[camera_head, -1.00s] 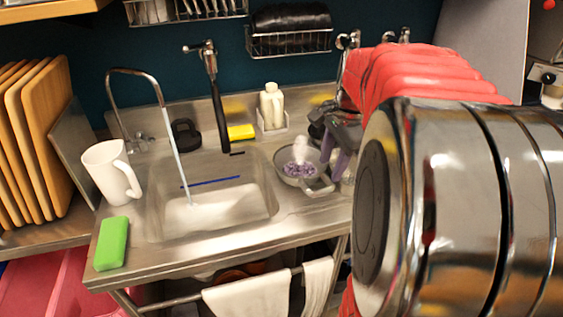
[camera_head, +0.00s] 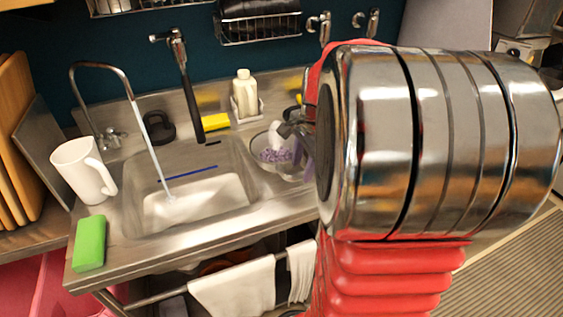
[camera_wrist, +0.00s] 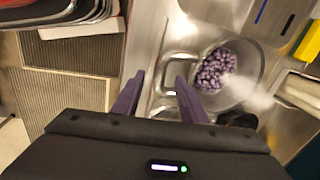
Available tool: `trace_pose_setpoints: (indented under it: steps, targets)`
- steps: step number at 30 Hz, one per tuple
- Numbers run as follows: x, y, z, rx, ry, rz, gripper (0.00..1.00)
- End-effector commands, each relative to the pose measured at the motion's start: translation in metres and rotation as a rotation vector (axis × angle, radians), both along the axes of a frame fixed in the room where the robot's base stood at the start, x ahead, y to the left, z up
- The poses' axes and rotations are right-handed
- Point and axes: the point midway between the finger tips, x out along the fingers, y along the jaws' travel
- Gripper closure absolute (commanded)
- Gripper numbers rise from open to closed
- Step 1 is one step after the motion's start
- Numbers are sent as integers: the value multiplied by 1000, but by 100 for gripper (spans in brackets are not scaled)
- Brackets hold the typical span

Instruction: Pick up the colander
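The colander (camera_head: 286,169) is a grey metal bowl holding purple beans (camera_head: 276,155). It stands on the steel counter right of the sink basin; my arm and gripper hide its right side. In the wrist view the colander (camera_wrist: 246,72) shows at upper right, with its squared loop handle (camera_wrist: 180,58) pointing left toward my fingers. My gripper (camera_head: 303,140) is beside the colander's right side in the head view. In the wrist view my gripper (camera_wrist: 159,76) has its two purple fingers apart and empty, near the handle; contact cannot be told.
The sink basin (camera_head: 195,205) has a running tap (camera_head: 128,95). A yellow sponge (camera_head: 211,122) and soap bottle (camera_head: 245,93) stand behind it. A white mug (camera_head: 83,170) and green block (camera_head: 90,243) are at the left. A towel (camera_head: 235,288) hangs in front.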

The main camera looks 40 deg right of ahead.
Motion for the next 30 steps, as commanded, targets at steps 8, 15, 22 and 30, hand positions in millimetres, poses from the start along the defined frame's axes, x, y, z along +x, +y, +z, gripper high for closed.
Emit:
trace_pose_setpoints:
  steps: [8,15,22,30]
  targets:
    - [6,-1,-36,2,4,1,61]
    - [8,-2,-45,1,1,1,61]
    - [8,-2,-44,1,1,1,61]
    - [8,-2,-44,1,1,1,67]
